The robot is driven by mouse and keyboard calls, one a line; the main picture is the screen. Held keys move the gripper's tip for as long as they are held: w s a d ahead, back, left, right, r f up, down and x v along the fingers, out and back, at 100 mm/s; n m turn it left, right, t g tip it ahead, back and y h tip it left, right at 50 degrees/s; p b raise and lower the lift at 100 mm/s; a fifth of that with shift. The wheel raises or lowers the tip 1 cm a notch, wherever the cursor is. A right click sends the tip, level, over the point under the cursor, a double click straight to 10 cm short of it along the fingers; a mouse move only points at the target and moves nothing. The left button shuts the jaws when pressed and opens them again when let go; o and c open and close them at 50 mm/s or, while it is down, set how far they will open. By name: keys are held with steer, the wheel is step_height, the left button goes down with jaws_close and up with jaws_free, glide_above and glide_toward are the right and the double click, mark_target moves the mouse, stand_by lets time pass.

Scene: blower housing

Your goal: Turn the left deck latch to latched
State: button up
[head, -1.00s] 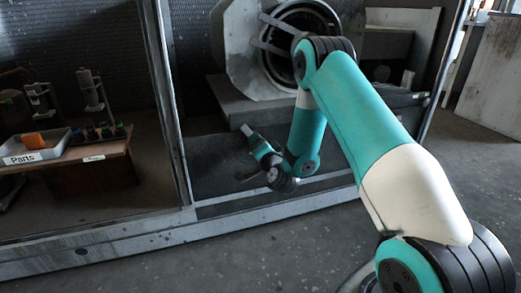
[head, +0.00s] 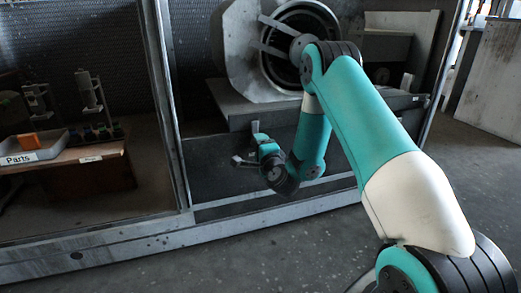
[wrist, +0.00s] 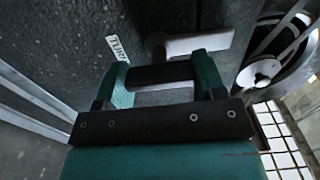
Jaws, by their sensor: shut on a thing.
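The left deck latch (wrist: 195,44) shows in the wrist view as a pale grey lever on a dark panel, with a dark grip (wrist: 158,75) between my fingers. My gripper (wrist: 162,78) is shut on this grip, one teal finger at each end. In the head view my gripper (head: 251,147) is low at the dark front panel below the blower housing. A pale grey piece (head: 242,160) that looks like the latch lies about level beside it. A white label reading "TURN" (wrist: 118,48) is left of the lever. Part of the latch is hidden by my fingers.
The round blower housing (head: 262,50) stands on a deck above the latch. A metal frame post (head: 168,110) is to the left. Beyond it are a grey "Parts" tray (head: 45,152) and several small items on a wooden bench (head: 95,150). The floor in front is clear.

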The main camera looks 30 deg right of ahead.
stand_by(0.4)
steer(key=o, duration=1.3)
